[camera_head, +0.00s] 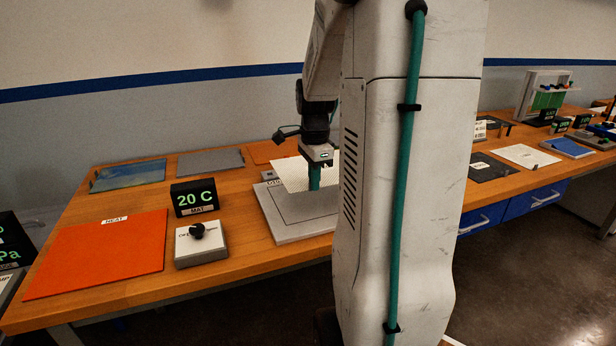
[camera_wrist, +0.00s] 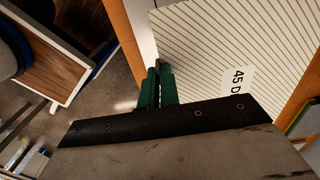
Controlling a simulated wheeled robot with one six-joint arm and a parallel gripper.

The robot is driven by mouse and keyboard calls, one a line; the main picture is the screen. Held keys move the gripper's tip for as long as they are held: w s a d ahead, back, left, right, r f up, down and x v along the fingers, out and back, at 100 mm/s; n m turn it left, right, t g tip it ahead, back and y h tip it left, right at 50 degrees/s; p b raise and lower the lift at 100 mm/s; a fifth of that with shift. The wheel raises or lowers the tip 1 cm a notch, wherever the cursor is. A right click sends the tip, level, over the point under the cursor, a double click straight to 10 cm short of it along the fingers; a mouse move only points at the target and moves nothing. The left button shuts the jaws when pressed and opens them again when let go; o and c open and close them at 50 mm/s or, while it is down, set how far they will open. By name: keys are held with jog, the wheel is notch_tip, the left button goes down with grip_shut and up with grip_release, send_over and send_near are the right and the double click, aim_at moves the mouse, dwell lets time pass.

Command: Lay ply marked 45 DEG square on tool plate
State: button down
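The pale, striped ply with a label reading "45 D" (camera_wrist: 236,82) fills the upper right of the wrist view. In the head view the ply (camera_head: 292,174) shows as a pale, dotted sheet, tilted in the picture, above the back of the grey tool plate (camera_head: 290,233). My gripper (camera_head: 314,180) has green fingers and is at the ply. In the wrist view the fingers (camera_wrist: 158,82) are close together at the ply's edge, seemingly pinching it. The plate bears a thin dark outline. Its right side is hidden behind my arm, as is part of the ply.
Sheets (camera_head: 210,161) lie along the back. More benches with boxes (camera_head: 570,147) stand at right.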

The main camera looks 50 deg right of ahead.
jog(key=shift+w, duration=0.1)
jog(key=shift+w+a+f, duration=0.1)
jog(key=shift+a, duration=0.2)
send_over(312, 222)
jog(key=shift+a+f, duration=0.1)
jog(key=shift+f, duration=2.3)
jog(key=shift+f, duration=2.5)
jog(key=c, duration=1.6)
grip_release()
jog(key=shift+o, duration=0.2)
